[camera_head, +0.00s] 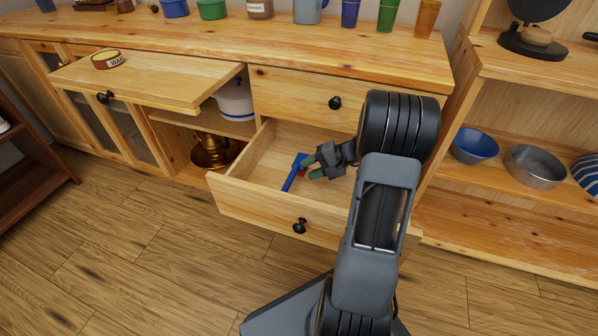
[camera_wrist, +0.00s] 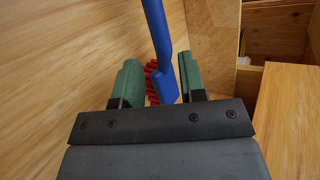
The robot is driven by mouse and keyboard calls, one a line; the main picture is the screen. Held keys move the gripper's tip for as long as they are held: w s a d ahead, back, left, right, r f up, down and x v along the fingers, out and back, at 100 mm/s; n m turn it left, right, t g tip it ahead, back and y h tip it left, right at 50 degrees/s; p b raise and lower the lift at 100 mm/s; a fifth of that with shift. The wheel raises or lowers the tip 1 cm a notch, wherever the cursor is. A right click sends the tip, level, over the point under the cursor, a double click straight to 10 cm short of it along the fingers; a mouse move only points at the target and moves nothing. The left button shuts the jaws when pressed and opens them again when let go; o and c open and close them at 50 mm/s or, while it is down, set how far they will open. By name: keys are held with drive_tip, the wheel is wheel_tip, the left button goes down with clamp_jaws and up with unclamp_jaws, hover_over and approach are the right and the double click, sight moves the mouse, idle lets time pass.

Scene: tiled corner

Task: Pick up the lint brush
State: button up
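The lint brush has a blue handle and red bristles. In the head view the lint brush (camera_head: 293,174) lies in the open lower drawer (camera_head: 257,202), its handle pointing toward the drawer's front left. In the wrist view the lint brush (camera_wrist: 162,52) runs down from the top, its red bristled head between the two green fingers. My gripper (camera_head: 312,168) reaches into the drawer beside the brush's head. In the wrist view my gripper (camera_wrist: 160,84) is open, with gaps visible on either side of the brush. I cannot tell the height between fingers and brush.
The drawer's front panel and side walls surround my gripper. Above it is a closed drawer (camera_head: 320,97). Shelves with bowls (camera_head: 474,145) stand at right.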

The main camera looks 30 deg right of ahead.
sight(296, 176)
drive_tip(key=shift+x, duration=0.95)
drive_tip(key=b+x, duration=0.1)
drive_tip(key=x, duration=0.1)
drive_tip(key=b+x, duration=0.2)
drive_tip(key=shift+s+f, duration=0.2)
drive_tip(key=shift+f, duration=0.1)
drive_tip(key=shift+w+a+f, duration=0.2)
drive_tip(key=shift+w+a, duration=0.1)
drive_tip(key=shift+a, duration=0.15)
clamp_jaws()
